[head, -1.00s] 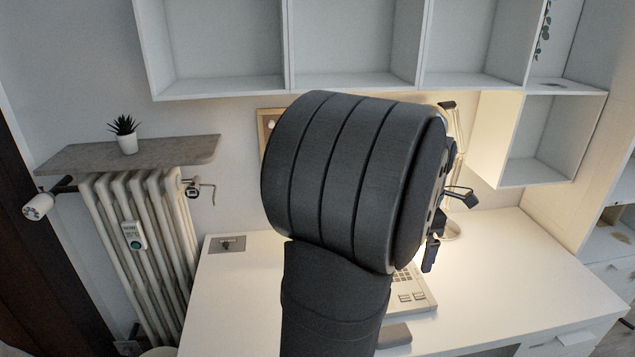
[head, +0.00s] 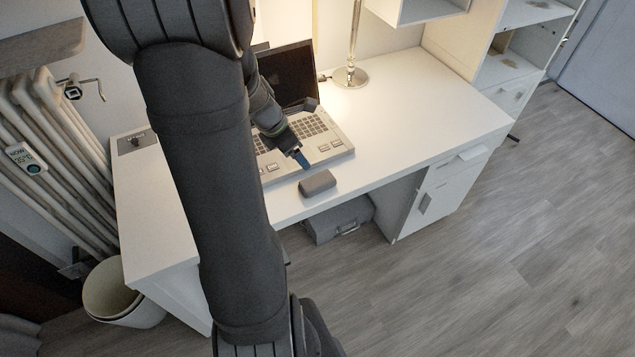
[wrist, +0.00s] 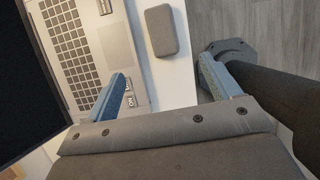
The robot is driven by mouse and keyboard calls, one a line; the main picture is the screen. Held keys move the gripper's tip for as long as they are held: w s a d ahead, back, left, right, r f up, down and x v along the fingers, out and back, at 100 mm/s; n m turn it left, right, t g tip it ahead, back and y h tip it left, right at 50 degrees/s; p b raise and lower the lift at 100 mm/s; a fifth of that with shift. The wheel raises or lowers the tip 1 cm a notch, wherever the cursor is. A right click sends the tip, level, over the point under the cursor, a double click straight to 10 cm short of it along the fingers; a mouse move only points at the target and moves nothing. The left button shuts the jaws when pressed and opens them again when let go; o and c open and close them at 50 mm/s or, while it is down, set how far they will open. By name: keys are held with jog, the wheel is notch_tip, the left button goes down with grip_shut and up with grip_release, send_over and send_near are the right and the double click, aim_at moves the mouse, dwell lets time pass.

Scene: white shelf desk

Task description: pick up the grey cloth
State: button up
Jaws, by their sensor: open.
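A small grey rounded block (head: 317,183) lies on the white desk by its front edge, in front of the laptop. It is the only thing here that fits the grey cloth, though it looks like a firm pad; no loose fabric shows. It also appears in the wrist view (wrist: 167,32), beyond the fingertips and sideways between them. My gripper (wrist: 165,88) is open and empty, with its blue fingers apart. In the head view my gripper (head: 300,156) hangs over the laptop's front part, behind the block and not touching it.
The open laptop (head: 330,146) is beside the block. A lamp base (head: 350,77) stands behind it. The desk's right part (head: 430,110) is clear. A grey case (head: 338,220) sits below the desk. A bin (head: 120,295) and radiator (head: 50,150) are at left.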

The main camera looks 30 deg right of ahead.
send_over(316, 181)
jog(key=a, duration=0.2)
notch_tip(316, 181, down, 11)
jog(key=shift+w+d+f, duration=0.1)
jog(key=shift+d, duration=0.05)
jog(key=shift+x, duration=2.8)
jog(key=shift+c, duration=0.2)
jog(key=c, duration=1.1)
